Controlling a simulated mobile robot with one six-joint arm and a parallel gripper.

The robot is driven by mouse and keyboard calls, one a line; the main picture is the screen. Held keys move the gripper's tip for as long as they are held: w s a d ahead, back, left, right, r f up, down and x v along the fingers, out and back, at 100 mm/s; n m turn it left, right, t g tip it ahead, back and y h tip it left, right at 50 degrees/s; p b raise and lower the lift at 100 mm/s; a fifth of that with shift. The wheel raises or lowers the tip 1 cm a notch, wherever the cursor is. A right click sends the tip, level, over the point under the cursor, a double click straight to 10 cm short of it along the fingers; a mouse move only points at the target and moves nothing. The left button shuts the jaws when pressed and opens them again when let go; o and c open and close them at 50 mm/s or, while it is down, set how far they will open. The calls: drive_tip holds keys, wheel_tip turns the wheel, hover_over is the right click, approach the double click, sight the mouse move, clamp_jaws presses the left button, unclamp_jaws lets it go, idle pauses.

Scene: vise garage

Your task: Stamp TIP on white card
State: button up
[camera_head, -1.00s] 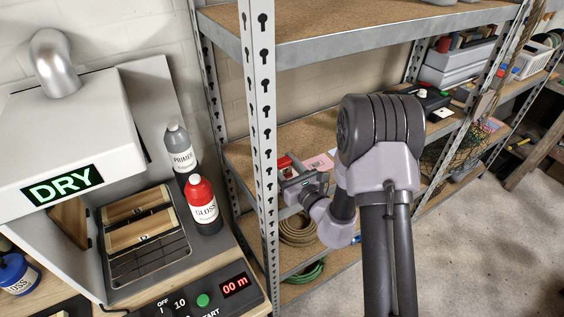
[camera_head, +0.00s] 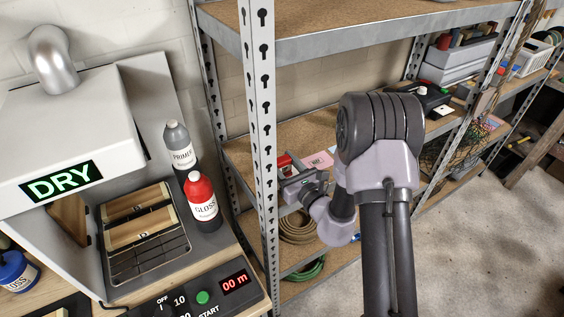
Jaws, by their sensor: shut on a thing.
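My gripper (camera_head: 291,184) is at the left part of the middle shelf, just right of the near metal post. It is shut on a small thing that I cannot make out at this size. A pink card (camera_head: 318,160) lies on the shelf just behind the gripper. A small red thing (camera_head: 284,162) shows beside it, partly hidden by the post and gripper. A small white card-like piece (camera_head: 440,113) lies farther right on the shelf, near a black box (camera_head: 424,98) with a red top part. No lettering on either card can be read.
A perforated metal post (camera_head: 265,110) stands close left of my gripper, and an upper shelf (camera_head: 370,42) hangs above. Coiled hoses (camera_head: 297,228) lie below. At left are a drying box (camera_head: 65,140), a primer bottle (camera_head: 179,146) and a gloss bottle (camera_head: 202,202).

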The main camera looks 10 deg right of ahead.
drive_tip(key=shift+f+b, duration=0.3)
drive_tip(key=shift+f, duration=0.05)
idle(0.7)
wheel_tip(320, 180, up, 7)
drive_tip(key=p, duration=0.6)
drive_tip(key=shift+r, duration=0.15)
